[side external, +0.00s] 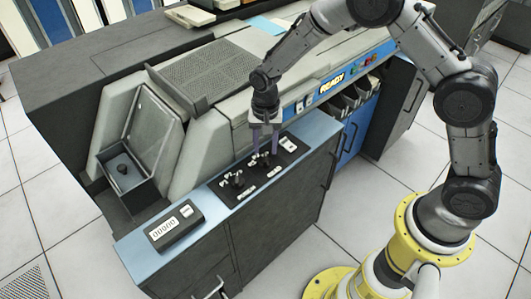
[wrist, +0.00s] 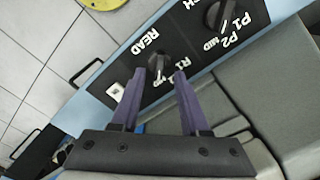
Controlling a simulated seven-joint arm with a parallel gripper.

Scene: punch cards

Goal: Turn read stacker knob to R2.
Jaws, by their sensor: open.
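The read stacker knob (wrist: 157,62) is a small dark knob on the black control panel, below the upside-down READ label in the wrist view. My gripper (wrist: 159,73) is open, its two purple fingers pointing at the panel with the knob between and just beyond the tips. I cannot tell whether either finger touches the knob. An R1 marking shows close to the knob; an R2 marking is not readable and I cannot tell the pointer's setting. In the side external view my gripper (side external: 265,151) is directly over the right-hand part of the panel (side external: 249,196).
A larger punch knob (wrist: 220,13) with P1, P2 and MID markings sits on the same panel; it also shows in the side view (side external: 236,179). A counter box (side external: 174,227) stands on the blue ledge. The grey machine cover (side external: 215,135) rises behind the panel.

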